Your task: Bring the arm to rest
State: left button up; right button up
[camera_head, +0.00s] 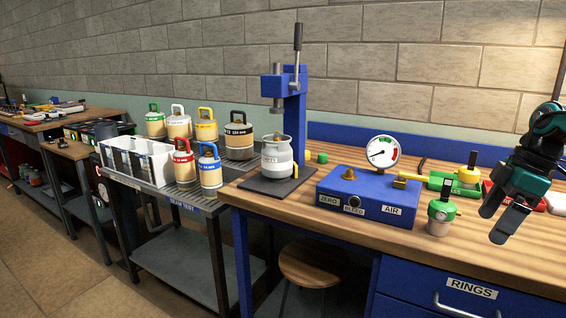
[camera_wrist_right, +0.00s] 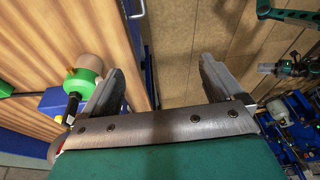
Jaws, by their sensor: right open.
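My right gripper (camera_head: 497,224), black with a teal wrist, hangs over the right end of the wooden bench. Its fingers are apart with nothing between them. In the right wrist view the two grey fingers (camera_wrist_right: 160,72) are wide apart, with the bench edge and the floor beyond them. A small pot with a green collar (camera_head: 440,213) stands on the bench to the left of this gripper. A green-topped fitting (camera_wrist_right: 84,82) shows beside the left finger in the wrist view. My left gripper does not show in the head view.
A blue box with a gauge (camera_head: 367,200) stands left of the gripper. A grey cylinder (camera_head: 277,157) stands on a dark mat under a blue press (camera_head: 296,95). Several cylinders and a white bin (camera_head: 150,165) occupy the left bench. A stool (camera_head: 313,263) is below.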

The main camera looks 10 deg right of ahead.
jog(key=s+a+f+m+t+y+p, duration=0.1)
jog(key=s+a+f+t, duration=0.15)
jog(key=f, duration=0.55)
jog(key=s+a+f+m+t+y, duration=0.15)
jog(key=s+f+t, duration=0.25)
jog(key=f, duration=0.4)
jog(key=s+a+f+m+t+y+p, duration=0.1)
jog(key=s+a+f+t, duration=0.25)
jog(key=f, duration=0.45)
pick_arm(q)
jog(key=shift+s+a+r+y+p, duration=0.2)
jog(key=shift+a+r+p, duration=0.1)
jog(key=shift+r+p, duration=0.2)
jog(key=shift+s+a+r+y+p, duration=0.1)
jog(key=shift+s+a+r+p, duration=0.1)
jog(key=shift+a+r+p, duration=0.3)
pick_arm(e)
jog(key=s+a+f+m+h, duration=0.2)
jog(key=s+a+f, duration=0.1)
jog(key=a, duration=0.8)
jog(key=s+a+f+m+h, duration=0.2)
jog(key=s+a+f+m, duration=0.1)
jog(key=a, duration=0.9)
jog(key=shift+a+g, duration=0.2)
jog(key=shift+g, duration=0.1)
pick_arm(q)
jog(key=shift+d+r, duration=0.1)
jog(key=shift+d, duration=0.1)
